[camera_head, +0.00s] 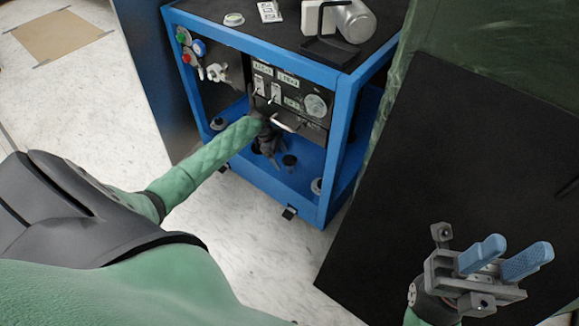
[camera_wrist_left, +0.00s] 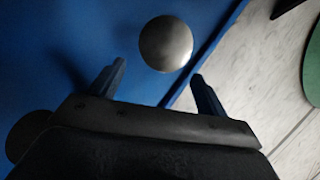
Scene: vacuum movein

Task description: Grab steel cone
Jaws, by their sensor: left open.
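A round steel piece (camera_wrist_left: 166,44), seen from above so that its cone shape cannot be confirmed, stands on the blue lower shelf near its edge. My left gripper (camera_wrist_left: 158,75) is open, and the steel piece is just ahead of its fingertips, roughly between them and not held. In the head view my left gripper (camera_head: 269,145) reaches into the blue cart above the lower shelf, its fingers hard to make out. Small round pieces show on that shelf at the left (camera_head: 219,123), middle (camera_head: 289,160) and right (camera_head: 317,185). My right gripper (camera_head: 520,246) is open and empty.
The blue cart (camera_head: 340,130) has a frame post right of my left arm and a gauge panel (camera_head: 290,92) above it. A steel cylinder (camera_head: 354,21) and a black bracket (camera_head: 330,48) sit on top. A dark panel (camera_head: 450,150) stands at the right. Another dark round piece (camera_wrist_left: 28,135) is left of my left gripper.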

